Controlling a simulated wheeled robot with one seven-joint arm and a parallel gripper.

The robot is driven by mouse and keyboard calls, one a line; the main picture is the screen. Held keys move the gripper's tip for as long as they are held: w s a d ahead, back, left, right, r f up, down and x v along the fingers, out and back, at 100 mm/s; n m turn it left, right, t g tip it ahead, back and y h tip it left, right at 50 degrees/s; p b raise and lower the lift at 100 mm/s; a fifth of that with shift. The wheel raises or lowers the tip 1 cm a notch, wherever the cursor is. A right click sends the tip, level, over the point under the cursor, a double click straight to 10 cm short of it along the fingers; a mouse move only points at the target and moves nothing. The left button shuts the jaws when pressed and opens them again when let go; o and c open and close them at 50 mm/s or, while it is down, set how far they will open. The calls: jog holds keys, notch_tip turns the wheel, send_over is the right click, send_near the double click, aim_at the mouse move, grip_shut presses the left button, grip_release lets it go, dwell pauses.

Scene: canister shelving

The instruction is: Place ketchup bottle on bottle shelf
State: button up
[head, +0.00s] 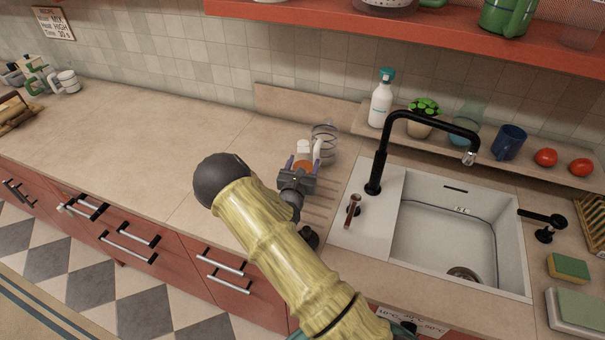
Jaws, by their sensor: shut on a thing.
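My gripper (302,166) is over the counter left of the sink, in the middle of the head view. Its two purple-grey fingers are shut on a small orange bottle with a white top (303,147), which I take to be the ketchup bottle. My gripper and arm hide most of the bottle, and I cannot tell whether its base touches the counter. A low wooden ledge (440,146) behind the sink holds a white spray bottle (381,100) with a teal top. A red shelf (300,22) runs along the wall above. I cannot tell which is the bottle shelf.
A clear ribbed glass vessel (325,136) stands just behind my gripper. A black faucet (376,155) rises right of it. A potted plant (421,118), blue mug (509,142) and two tomatoes occupy the ledge.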

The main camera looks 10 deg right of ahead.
jog(key=shift+f+p, duration=0.55)
jog(key=shift+f, duration=1.4)
jog(key=shift+f, duration=0.2)
jog(key=o, duration=1.2)
jog(key=shift+o, duration=0.2)
jog(key=shift+s+r, duration=0.1)
jog(key=shift+r, duration=0.05)
jog(key=b+v, duration=0.2)
jog(key=v, duration=0.4)
jog(key=shift+s+a+b, duration=0.25)
jog(key=shift+s+b, duration=0.1)
jog(key=shift+s+a, duration=0.1)
jog(key=shift+s, duration=0.15)
